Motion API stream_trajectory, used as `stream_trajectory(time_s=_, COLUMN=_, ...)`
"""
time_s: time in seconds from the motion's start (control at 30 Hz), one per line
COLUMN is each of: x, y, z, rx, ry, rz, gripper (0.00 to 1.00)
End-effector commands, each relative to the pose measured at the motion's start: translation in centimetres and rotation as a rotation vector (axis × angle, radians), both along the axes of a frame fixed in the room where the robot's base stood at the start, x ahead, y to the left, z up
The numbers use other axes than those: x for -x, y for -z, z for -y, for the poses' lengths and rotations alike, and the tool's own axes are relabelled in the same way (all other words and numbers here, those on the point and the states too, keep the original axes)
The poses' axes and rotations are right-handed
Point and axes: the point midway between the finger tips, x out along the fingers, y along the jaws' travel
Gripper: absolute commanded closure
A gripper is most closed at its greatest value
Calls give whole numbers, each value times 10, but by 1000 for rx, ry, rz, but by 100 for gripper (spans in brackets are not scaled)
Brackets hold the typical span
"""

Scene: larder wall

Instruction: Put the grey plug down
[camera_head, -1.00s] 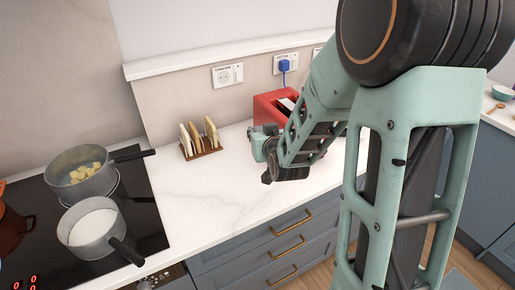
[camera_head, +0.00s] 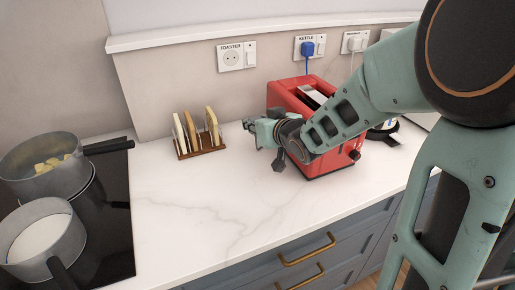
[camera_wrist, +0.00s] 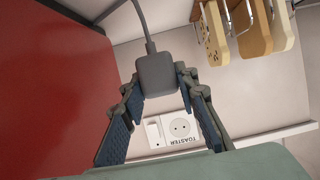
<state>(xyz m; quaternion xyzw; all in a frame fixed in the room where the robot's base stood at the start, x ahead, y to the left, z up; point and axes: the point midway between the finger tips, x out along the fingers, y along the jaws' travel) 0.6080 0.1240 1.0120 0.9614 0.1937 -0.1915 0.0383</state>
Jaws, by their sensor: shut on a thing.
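The grey plug (camera_wrist: 157,74) shows in the wrist view as a dark grey block with its cord running to the top of the picture. My gripper (camera_wrist: 160,88) is shut on it, one blue-padded finger on each side. In the head view my gripper (camera_head: 256,132) is above the counter, just left of the red toaster (camera_head: 313,80). I cannot make out the plug in the head view. The socket labelled TOASTER (camera_head: 231,58) is empty on the wall; it also shows in the wrist view (camera_wrist: 180,128), upside down.
A wooden rack (camera_head: 202,151) with bread slices stands left of my gripper. Two pots (camera_head: 42,240) are on the hob at the left. A blue plug (camera_head: 308,48) is in the KETTLE socket. The counter (camera_head: 210,205) in front of the rack is clear.

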Motion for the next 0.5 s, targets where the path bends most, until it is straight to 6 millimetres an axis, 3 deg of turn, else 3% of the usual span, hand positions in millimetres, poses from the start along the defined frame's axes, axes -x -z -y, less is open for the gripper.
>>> stream_trajectory(time_s=0.07, x=1, y=18, z=-1, rx=0, ry=-1, rz=-3, gripper=100)
stream_trajectory(time_s=0.27, x=0, y=32, z=0, rx=-1, ry=0, rz=0, gripper=100)
stream_trajectory(time_s=0.5, x=0, y=64, z=0, rx=-1, ry=1, rz=-2, gripper=100)
